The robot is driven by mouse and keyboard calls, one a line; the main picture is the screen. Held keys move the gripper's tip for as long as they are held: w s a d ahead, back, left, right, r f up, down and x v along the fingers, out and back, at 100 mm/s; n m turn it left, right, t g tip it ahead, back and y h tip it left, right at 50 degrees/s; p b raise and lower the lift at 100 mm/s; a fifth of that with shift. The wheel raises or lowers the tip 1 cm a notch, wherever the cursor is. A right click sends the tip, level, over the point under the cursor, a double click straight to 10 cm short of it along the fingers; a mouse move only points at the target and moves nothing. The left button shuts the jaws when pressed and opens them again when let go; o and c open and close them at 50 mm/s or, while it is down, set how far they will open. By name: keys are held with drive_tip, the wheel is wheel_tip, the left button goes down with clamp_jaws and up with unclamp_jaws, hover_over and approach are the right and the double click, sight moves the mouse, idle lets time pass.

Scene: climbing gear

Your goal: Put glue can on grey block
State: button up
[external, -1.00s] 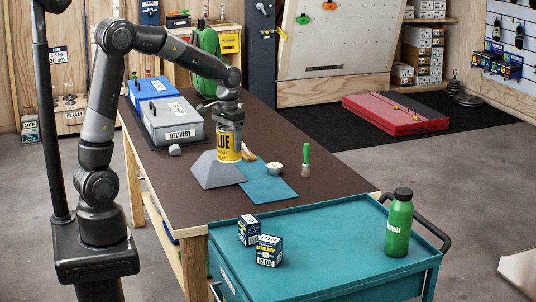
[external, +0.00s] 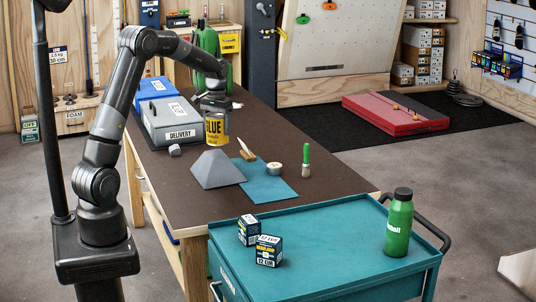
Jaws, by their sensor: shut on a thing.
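The yellow glue can (external: 216,130) hangs upright in my gripper (external: 215,107), which is shut on its top. Its lower edge shows just above and behind the flat top of the large grey sloped block (external: 217,173). A gap between can and block is hard to make out, so I cannot tell whether they touch. The block stands on the brown workbench (external: 290,150), partly beside a blue mat. A much smaller grey piece (external: 175,150) lies to its left.
A blue mat (external: 266,186), a wooden-handled tool (external: 246,152), a small round tin (external: 274,169) and a green-handled brush (external: 306,160) lie right of the block. The grey delivery box (external: 178,128) stands behind left.

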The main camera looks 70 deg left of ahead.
drive_tip(key=shift+a+f, duration=0.35)
drive_tip(key=shift+a, duration=0.25)
drive_tip(key=shift+f, duration=1.95)
drive_tip(key=shift+f, duration=0.1)
drive_tip(key=o, duration=1.4)
drive_tip(key=shift+c, duration=0.2)
wheel_tip(320, 180, up, 12)
drive_tip(key=shift+r, duration=0.1)
drive_tip(key=shift+d, duration=0.1)
